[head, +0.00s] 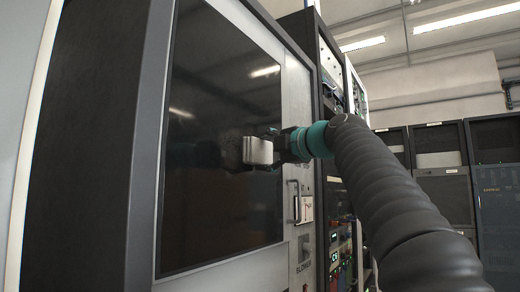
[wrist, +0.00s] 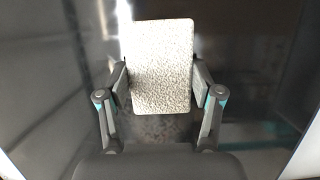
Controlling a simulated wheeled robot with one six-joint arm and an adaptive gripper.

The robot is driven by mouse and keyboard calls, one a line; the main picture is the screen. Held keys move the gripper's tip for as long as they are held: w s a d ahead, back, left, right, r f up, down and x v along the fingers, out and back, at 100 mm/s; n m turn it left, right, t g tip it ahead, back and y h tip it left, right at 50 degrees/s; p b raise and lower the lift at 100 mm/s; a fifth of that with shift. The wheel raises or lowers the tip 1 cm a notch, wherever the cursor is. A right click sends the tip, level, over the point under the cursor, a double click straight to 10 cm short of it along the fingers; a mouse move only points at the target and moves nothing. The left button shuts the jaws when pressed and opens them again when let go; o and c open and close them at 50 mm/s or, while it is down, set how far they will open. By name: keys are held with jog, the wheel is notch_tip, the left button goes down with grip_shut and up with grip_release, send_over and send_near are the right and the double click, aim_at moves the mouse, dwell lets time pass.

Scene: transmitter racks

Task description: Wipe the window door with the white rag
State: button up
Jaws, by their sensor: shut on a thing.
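The window door (head: 222,85) is a large dark glossy pane in a light metal frame, on the left and centre of the head view. Its dark pane (wrist: 250,50) fills the wrist view behind the rag. The white rag (head: 258,151) is a small pale textured block; it also shows in the wrist view (wrist: 162,65). My gripper (head: 268,146) is shut on the rag, with one finger at each side of it in the wrist view (wrist: 160,90). The rag is at or very near the pane, over its right middle part. I cannot tell whether it touches the glass.
More dark cabinets (head: 440,175) stand at the back right.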

aim_at(218, 130)
jog(key=shift+w+d, duration=0.2)
jog(key=shift+w, duration=0.1)
jog(key=shift+s+a+f+b, duration=0.1)
jog(key=shift+s+a+b, duration=0.85)
jog(key=shift+s, duration=0.4)
jog(key=shift+s+a+b, duration=0.7)
jog(key=shift+s+a, duration=0.4)
jog(key=shift+s, duration=0.2)
jog(key=shift+s+a+b, duration=0.35)
jog(key=shift+s+a, duration=0.45)
jog(key=shift+s, duration=0.25)
jog(key=shift+s+a+b, duration=0.3)
jog(key=shift+s+a, duration=0.55)
jog(key=shift+s, duration=0.2)
jog(key=shift+s+a+b, duration=0.35)
jog(key=shift+s+a, duration=0.45)
jog(key=shift+s, duration=0.25)
notch_tip(218, 130, up, 3)
jog(key=p, duration=0.3)
jog(key=shift+w, duration=0.1)
jog(key=shift+w+d+p, duration=0.45)
jog(key=shift+w+d, duration=1.05)
jog(key=shift+w, duration=0.4)
jog(key=shift+w+d+p, duration=0.45)
jog(key=shift+w+d, duration=1.05)
jog(key=shift+w, duration=0.45)
jog(key=shift+w+d+p, duration=0.45)
jog(key=shift+w+d, duration=1.05)
jog(key=shift+w, duration=0.4)
jog(key=shift+s, duration=0.1)
